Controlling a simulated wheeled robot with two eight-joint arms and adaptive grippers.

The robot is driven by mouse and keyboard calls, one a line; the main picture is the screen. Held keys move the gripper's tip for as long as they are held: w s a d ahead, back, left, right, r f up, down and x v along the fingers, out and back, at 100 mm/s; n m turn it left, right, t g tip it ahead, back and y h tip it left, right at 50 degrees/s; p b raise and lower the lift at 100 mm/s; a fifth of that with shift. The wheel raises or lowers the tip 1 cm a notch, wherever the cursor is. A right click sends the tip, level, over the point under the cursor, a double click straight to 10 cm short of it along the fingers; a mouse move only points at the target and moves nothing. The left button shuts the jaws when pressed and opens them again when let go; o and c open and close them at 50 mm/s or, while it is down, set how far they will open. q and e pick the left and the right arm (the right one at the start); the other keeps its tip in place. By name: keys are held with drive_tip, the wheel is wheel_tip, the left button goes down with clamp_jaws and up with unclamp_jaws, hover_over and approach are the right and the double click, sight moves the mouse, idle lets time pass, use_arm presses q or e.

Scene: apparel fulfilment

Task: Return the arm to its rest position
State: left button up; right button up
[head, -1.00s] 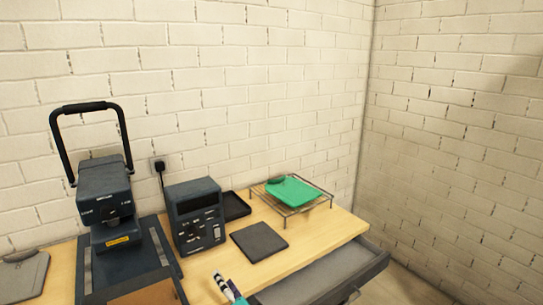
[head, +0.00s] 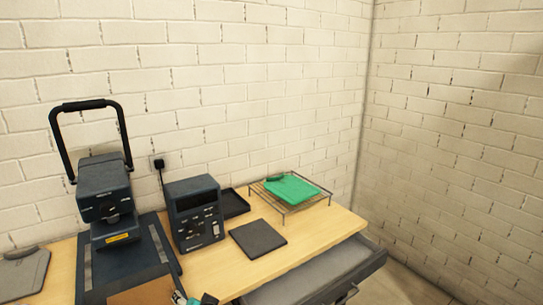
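A small part of what looks like my arm or gripper, white, teal and dark, shows at the bottom edge in the head view, in front of the table's front edge. Its fingertips cannot be made out, so whether it is open or shut is unclear. No other arm or gripper shows. A green folded item (head: 291,189) lies on a wire rack (head: 312,203) at the far right of the wooden table (head: 208,268), apart from my arm.
A heat press (head: 106,190) with a raised black handle stands at left, beside a dark control box (head: 195,213). A dark flat pad (head: 257,239), a shallow black tray (head: 235,203) and a grey board (head: 22,275) lie on the table. A grey drawer (head: 318,273) stands open at the front.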

use_arm(q)
drive_tip(key=s+d+n+g+h, duration=0.1)
drive_tip(key=s+d+h, duration=0.1)
drive_tip(key=s, duration=0.7)
drive_tip(key=s+d+n+g+h, duration=0.1)
drive_tip(key=s+h, duration=0.3)
drive_tip(key=s, duration=0.4)
drive_tip(key=shift+s+d+f+h, duration=0.35)
drive_tip(key=shift+d+f+h, duration=0.05)
drive_tip(key=shift+d+f, duration=0.1)
drive_tip(key=shift+o, duration=0.4)
